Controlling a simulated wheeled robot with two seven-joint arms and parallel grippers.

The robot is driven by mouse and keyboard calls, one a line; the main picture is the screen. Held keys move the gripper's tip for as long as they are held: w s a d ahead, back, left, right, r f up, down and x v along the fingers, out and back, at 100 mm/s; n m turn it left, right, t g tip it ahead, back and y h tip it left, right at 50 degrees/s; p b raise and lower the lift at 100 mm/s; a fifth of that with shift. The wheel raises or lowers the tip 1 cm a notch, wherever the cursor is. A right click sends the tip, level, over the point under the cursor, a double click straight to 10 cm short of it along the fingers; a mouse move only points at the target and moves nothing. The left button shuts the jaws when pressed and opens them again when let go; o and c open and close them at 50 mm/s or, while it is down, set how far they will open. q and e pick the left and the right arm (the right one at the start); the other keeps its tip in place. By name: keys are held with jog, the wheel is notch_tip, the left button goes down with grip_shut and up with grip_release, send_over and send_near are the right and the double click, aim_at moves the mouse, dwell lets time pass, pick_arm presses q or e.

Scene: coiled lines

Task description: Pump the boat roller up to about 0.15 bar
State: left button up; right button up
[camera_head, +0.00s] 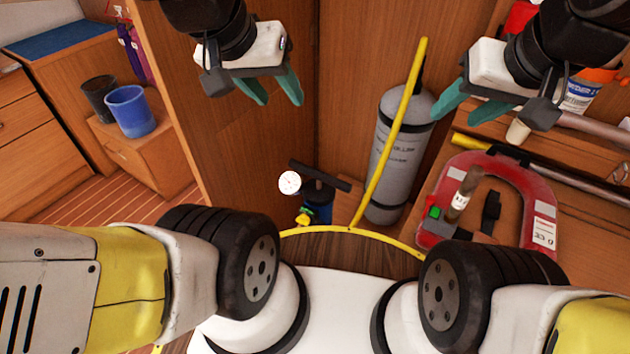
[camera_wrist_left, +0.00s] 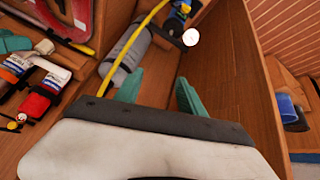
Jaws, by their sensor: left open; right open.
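A pump (camera_head: 318,200) with a black crossbar handle and a blue body stands low in the corner in the head view. Its white round gauge (camera_head: 290,182) faces me; the reading is too small to tell. My left gripper (camera_head: 281,98) is open and empty above the pump. The left wrist view also shows the gauge (camera_wrist_left: 191,37). My right gripper (camera_head: 456,117) is open, above and right of the cylinder.
A red horseshoe buoy (camera_head: 540,195) lies on the wooden bench at the right, with small items inside its curve. A blue cup (camera_head: 130,110) and a dark cup (camera_head: 99,98) stand on a cabinet at the left. Wooden panels close in behind the pump and cylinder.

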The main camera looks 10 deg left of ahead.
dwell(0.7)
pick_arm(q)
jog(key=n+g+h, duration=0.1)
jog(key=n+g, duration=0.9)
jog(key=n, duration=0.4)
send_over(321, 172)
jog(key=w+a, duration=0.2)
notch_tip(321, 172, down, 28)
jog(key=shift+d+f, duration=0.1)
jog(key=shift+s+d+f+n, duration=0.15)
jog(key=shift+f+n, duration=0.15)
jog(key=shift+f, duration=0.45)
jog(key=x, duration=0.7)
jog(key=shift+f, duration=0.1)
grip_shut()
